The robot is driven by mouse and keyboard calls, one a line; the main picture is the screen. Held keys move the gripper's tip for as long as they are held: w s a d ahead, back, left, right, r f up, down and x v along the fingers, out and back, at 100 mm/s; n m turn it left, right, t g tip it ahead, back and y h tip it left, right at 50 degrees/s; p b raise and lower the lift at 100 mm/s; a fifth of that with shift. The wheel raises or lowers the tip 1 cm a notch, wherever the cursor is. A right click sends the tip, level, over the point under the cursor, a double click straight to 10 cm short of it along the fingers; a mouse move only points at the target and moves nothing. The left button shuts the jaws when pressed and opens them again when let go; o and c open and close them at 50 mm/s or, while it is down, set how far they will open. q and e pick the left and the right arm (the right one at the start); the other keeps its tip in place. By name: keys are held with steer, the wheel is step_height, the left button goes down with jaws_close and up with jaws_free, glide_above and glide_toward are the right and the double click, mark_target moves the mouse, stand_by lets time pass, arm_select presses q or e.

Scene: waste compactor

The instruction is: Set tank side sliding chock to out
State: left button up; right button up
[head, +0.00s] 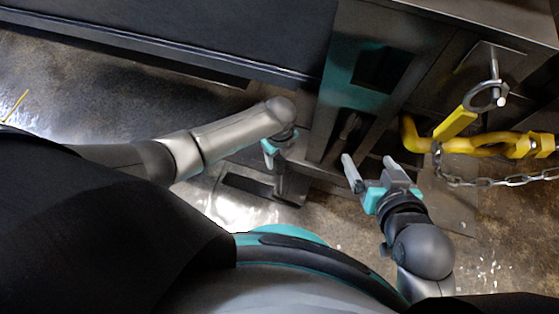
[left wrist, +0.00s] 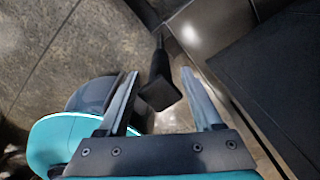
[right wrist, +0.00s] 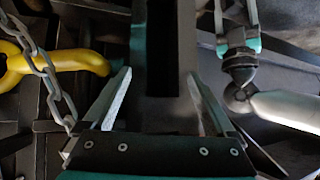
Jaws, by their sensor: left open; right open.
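A dark bar with a square black end (left wrist: 160,92) shows between the fingers of my left gripper (left wrist: 170,82); I cannot tell whether they touch it. It may be the chock's handle. In the head view my left gripper (head: 281,170) points down beside the machine's lower edge, partly hidden by its arm. It is open. My right gripper (head: 368,162) is open and empty, its fingers facing the machine's slotted frame (head: 345,98). In the right wrist view a dark slot (right wrist: 161,45) lies ahead of its fingers. The chock's position is unclear.
A yellow bent bar (head: 480,143) with a chain (head: 490,181) is right of my right gripper. A ring pin (head: 493,92) is above it. A long dark beam (head: 200,35) crosses the upper left. Shiny floor (head: 120,95) is open at left.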

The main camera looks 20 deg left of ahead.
arm_select(q)
steer(key=shift+f+b, duration=0.65)
steer(key=shift+f, duration=0.45)
steer(key=shift+f+b, duration=0.4)
steer(key=shift+f, duration=0.4)
arm_select(e)
steer(key=shift+w+a+r+t+y, duration=0.1)
steer(key=shift+a+r+t+y, duration=0.3)
steer(key=shift+a+t, duration=0.35)
steer(key=shift+w+a+r+t+y, duration=0.1)
steer(key=shift+a+r+t+y, duration=0.3)
steer(key=shift+a+t, duration=0.35)
steer(key=shift+w+a+r+t+y, duration=0.1)
steer(key=shift+a+r+t+y, duration=0.2)
steer(key=shift+a+t+y, duration=0.35)
steer(key=shift+t+h, duration=0.25)
steer(key=shift+t, duration=0.1)
arm_select(q)
steer(key=shift+c, duration=0.4)
jaws_close()
